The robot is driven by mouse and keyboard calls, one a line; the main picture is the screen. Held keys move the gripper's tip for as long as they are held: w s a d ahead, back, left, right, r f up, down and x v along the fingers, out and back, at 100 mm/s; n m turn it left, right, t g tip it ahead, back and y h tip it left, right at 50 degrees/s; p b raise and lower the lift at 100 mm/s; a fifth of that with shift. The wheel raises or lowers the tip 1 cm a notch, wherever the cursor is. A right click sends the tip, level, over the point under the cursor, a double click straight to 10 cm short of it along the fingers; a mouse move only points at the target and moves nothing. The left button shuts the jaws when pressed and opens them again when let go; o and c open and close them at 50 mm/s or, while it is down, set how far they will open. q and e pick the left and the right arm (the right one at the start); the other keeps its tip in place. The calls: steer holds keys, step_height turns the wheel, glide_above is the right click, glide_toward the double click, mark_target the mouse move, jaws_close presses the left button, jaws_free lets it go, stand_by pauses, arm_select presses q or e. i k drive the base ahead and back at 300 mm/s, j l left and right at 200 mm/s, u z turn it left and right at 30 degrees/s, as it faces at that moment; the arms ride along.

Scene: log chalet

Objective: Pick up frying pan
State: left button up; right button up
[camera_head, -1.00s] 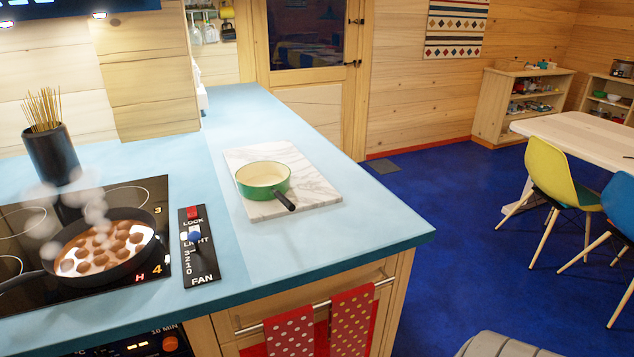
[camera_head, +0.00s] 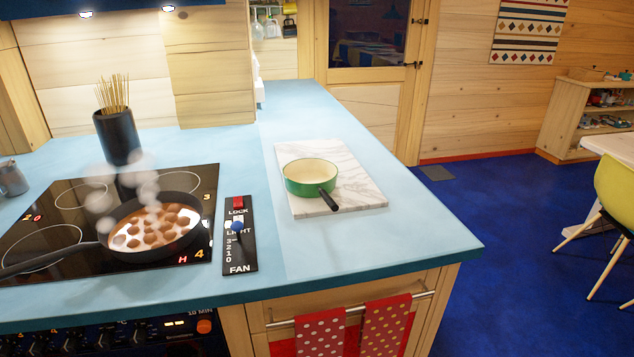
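A black frying pan (camera_head: 187,249) sits on the black glass cooktop (camera_head: 52,205) at the left of the head view. It holds several round brown pieces in a pale liquid, and steam rises from it. Its dark handle (camera_head: 45,257) points left toward the picture edge. A green pan with a cream inside (camera_head: 297,187) and a black handle rests on a marble board (camera_head: 357,192) to the right. Neither of my grippers shows in the head view.
A black control panel (camera_head: 238,257) lies between the cooktop and the board. A black holder with sticks (camera_head: 118,137) stands behind the cooktop. Two dotted towels (camera_head: 384,328) hang on the counter front. A yellow chair (camera_head: 614,190) stands far right.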

mark_target(156, 225)
steer(key=k+j+u, duration=0.1)
steer(key=u, duration=1)
